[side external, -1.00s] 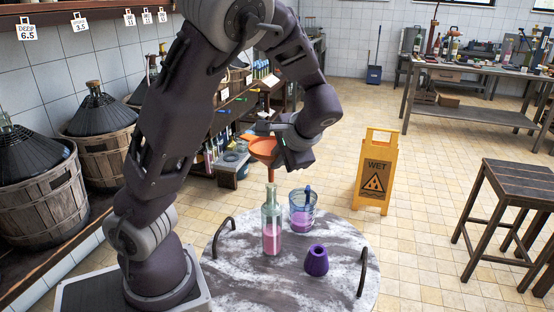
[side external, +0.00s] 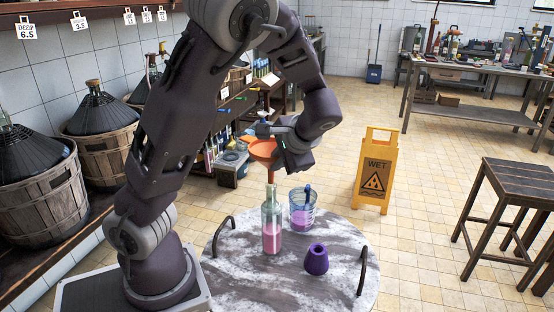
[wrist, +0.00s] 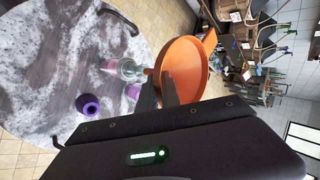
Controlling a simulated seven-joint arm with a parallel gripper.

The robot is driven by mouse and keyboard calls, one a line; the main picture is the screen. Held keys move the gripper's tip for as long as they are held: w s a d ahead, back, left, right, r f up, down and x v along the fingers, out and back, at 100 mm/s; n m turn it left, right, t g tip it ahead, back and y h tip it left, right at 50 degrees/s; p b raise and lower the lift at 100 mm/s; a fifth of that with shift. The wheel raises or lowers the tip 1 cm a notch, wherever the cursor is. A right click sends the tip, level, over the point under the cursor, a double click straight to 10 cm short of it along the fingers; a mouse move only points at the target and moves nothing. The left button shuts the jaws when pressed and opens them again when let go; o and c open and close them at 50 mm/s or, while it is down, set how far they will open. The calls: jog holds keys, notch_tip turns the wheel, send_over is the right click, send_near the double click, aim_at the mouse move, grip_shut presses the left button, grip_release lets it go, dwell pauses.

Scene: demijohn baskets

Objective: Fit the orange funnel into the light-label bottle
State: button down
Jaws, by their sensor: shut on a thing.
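The orange funnel (side external: 262,150) is held spout down above the round table, and its bowl fills the middle of the wrist view (wrist: 184,70). My gripper (side external: 274,146) is shut on the funnel at its side.
A glass jug (side external: 301,212) with pink liquid stands right behind the bottle.

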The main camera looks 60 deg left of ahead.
aim_at(272, 182)
jog(key=shift+f, duration=2.35)
dwell(2.6)
jog(key=shift+r, duration=4.35)
